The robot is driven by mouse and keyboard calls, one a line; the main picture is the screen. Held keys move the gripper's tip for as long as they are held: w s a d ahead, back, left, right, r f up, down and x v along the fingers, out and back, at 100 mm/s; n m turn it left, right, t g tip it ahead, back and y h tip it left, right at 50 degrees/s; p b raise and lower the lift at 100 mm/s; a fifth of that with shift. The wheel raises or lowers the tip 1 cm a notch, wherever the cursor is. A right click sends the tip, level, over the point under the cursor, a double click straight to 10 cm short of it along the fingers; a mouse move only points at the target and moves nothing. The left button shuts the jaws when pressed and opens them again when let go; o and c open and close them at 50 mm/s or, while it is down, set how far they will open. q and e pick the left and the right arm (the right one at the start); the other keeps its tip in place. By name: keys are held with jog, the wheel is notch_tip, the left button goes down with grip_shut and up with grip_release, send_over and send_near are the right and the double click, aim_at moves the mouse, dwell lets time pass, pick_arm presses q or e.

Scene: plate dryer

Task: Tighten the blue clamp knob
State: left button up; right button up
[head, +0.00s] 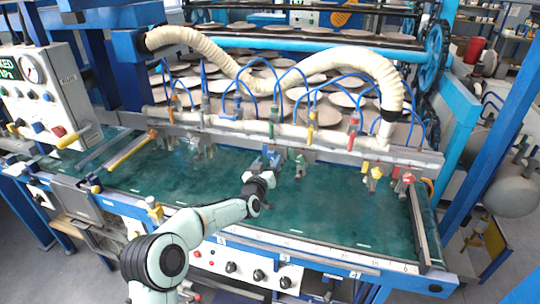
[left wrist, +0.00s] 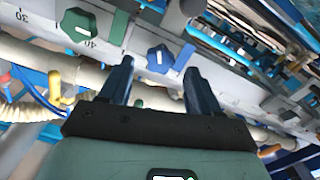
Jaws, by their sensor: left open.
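The blue clamp knob (left wrist: 159,58) shows in the left wrist view as a faceted knob with a white mark on its face. It sits on the pale rail, just beyond and between the tips of my left gripper (left wrist: 158,68). The two fingers are apart, with one on each side of the knob in the picture; I see no contact. In the head view my left gripper (head: 266,161) is at the rail's front, above the green bed; there I cannot clearly separate the knob from the fingers. My right gripper is in neither view.
A green knob (left wrist: 78,25) is beside the blue one on the rail. Yellow (head: 373,171) and red (head: 407,177) clamp fittings stand farther right. A cream hose (head: 300,62) arches over the rail (head: 330,146). The green bed (head: 160,172) is mostly clear.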

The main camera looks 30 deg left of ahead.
aim_at(272, 155)
pick_arm(q)
jog(key=shift+p+x, duration=0.4)
jog(key=shift+x, duration=0.8)
jog(key=c, duration=1.1)
jog(key=shift+o, duration=0.2)
